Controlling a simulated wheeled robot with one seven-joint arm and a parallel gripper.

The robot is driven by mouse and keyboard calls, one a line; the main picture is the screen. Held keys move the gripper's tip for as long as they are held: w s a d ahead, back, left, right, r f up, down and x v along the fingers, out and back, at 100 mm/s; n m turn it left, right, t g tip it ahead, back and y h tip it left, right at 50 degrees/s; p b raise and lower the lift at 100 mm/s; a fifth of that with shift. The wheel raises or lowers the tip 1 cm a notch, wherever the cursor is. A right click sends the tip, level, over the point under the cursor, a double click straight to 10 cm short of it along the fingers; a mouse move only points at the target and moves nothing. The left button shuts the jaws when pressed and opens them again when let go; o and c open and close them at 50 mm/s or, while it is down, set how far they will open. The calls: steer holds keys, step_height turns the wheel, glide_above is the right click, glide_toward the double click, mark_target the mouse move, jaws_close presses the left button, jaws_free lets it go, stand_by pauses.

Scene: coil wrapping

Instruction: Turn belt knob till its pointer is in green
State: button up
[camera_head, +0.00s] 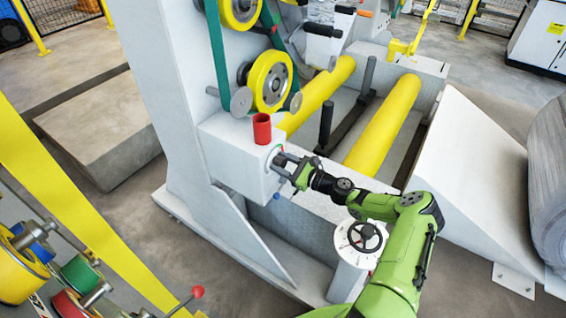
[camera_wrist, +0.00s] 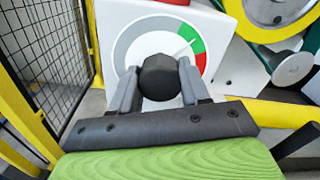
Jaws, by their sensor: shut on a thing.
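The black belt knob (camera_wrist: 160,78) sits in front of a round dial on a white panel. In the wrist view the dial has a grey band (camera_wrist: 128,45), a green band (camera_wrist: 187,34) at the upper right and a red band (camera_wrist: 200,62) below it. A thin pointer line (camera_wrist: 187,44) shows to the upper right of the knob, in the green band near its inner edge. My gripper (camera_wrist: 158,82) is shut on the knob, one finger on each side. In the head view my gripper (camera_head: 283,163) is at the white box (camera_head: 232,160); the knob is mostly hidden there.
A red cylinder (camera_head: 262,128) stands on top of the box. Yellow belt wheels (camera_head: 270,80) are above it. Yellow rollers (camera_head: 385,125) lie behind my arm. A handwheel (camera_head: 365,237) stands close below my arm.

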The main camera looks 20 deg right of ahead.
steer(key=shift+f, duration=0.15)
steer(key=o, duration=1.1)
steer(key=shift+c, duration=0.2)
steer(key=p+v, duration=0.1)
steer(key=v, duration=1.4)
steer(key=shift+s+d, duration=0.25)
steer(key=shift+s, duration=0.05)
